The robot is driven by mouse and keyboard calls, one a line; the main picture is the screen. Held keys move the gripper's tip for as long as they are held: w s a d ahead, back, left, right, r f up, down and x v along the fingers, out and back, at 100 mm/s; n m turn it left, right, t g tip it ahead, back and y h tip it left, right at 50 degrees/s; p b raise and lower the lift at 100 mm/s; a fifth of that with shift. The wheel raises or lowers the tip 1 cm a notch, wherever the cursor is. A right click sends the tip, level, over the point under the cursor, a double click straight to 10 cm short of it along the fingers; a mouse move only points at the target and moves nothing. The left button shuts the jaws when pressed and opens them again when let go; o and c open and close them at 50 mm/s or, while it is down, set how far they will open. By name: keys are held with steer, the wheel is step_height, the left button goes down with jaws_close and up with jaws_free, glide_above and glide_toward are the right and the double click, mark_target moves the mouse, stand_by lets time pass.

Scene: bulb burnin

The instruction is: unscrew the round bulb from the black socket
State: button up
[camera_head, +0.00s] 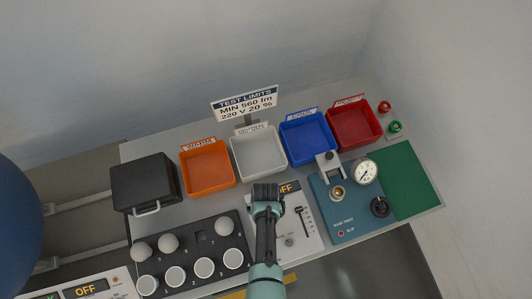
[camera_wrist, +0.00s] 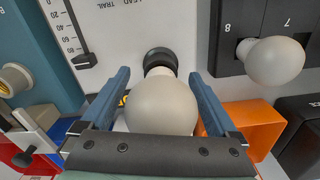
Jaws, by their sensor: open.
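The round bulb (camera_wrist: 162,106) is white and frosted, and it sits in the black socket (camera_wrist: 159,56) on a white panel. My gripper (camera_wrist: 158,74) is open in the wrist view, with one blue finger on each side of the bulb. I see no clear contact between the fingers and the glass. In the head view my gripper (camera_head: 267,192) is over the white panel (camera_head: 308,235) beside an OFF display, and it hides the bulb and socket there.
A black rack (camera_head: 200,238) with several bulbs and white discs lies to the left. Orange (camera_head: 208,170), white (camera_head: 258,153), blue (camera_head: 308,138) and red (camera_head: 354,126) bins stand behind. A teal gauge fixture (camera_head: 345,220) is to the right. A black case (camera_head: 145,183) is at the far left.

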steer(key=m, duration=0.5)
steer(key=shift+s, duration=0.1)
steer(key=m, duration=0.5)
steer(key=shift+s, duration=0.1)
steer(key=m, duration=0.5)
steer(key=shift+s+d+m, duration=0.1)
steer(key=shift+m, duration=0.2)
steer(key=m, duration=0.6)
steer(key=shift+s, duration=0.1)
